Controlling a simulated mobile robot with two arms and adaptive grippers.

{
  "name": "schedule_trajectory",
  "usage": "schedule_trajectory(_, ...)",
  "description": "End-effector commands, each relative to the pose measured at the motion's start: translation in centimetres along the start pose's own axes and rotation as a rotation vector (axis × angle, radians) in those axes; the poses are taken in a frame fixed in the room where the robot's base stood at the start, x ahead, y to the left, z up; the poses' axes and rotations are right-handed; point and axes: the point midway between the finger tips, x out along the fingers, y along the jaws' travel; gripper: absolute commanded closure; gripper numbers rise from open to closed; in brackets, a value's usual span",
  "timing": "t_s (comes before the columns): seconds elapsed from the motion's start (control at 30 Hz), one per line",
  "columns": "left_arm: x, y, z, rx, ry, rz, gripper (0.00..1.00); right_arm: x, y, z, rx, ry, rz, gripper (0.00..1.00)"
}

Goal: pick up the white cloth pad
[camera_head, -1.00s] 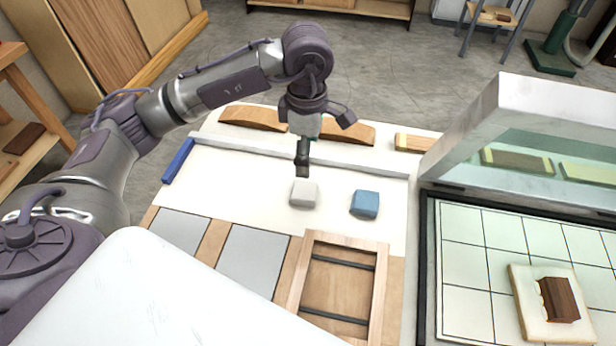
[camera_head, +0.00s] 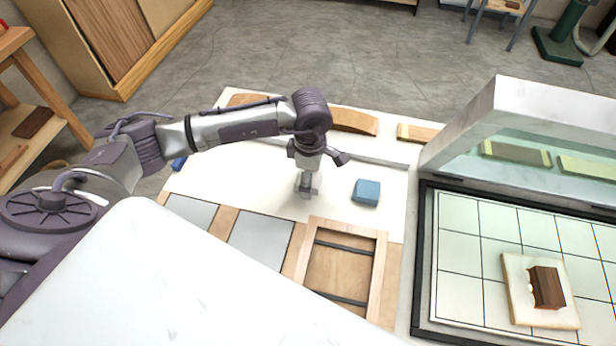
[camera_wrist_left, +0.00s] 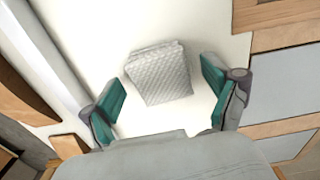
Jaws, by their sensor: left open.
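The white cloth pad (camera_wrist_left: 160,75) lies on the white work table (camera_head: 250,190) and shows in the left wrist view as a quilted, folded square. My left gripper (camera_wrist_left: 162,105) is open, with its green-lined fingers to either side of the pad's near part and apart from it. In the head view my left gripper (camera_head: 307,190) points down over the pad, which it mostly hides. How high the fingertips are above the table is hard to tell. My right gripper is not in view.
A blue pad (camera_head: 367,192) lies just right of my gripper. A wooden frame (camera_head: 380,270) and grey panels (camera_head: 262,240) are in front. Curved wooden pieces (camera_head: 353,121) and a metal rail (camera_head: 370,159) lie behind. A hooded tile bed (camera_head: 460,300) stands at the right.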

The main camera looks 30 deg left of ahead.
Motion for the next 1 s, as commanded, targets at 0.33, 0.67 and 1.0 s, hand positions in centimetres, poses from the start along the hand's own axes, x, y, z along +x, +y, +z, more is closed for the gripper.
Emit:
schedule_trajectory(0.33,0.1,0.0,0.0,0.000,0.000,0.000,0.38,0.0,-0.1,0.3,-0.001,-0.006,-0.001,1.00)
schedule_trajectory(0.67,0.0,0.0,0.0,0.000,0.000,0.000,0.66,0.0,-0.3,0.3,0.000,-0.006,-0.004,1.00)
schedule_trajectory(1.0,-1.4,0.1,0.0,0.001,-0.002,0.003,0.66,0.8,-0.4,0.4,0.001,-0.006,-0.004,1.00)
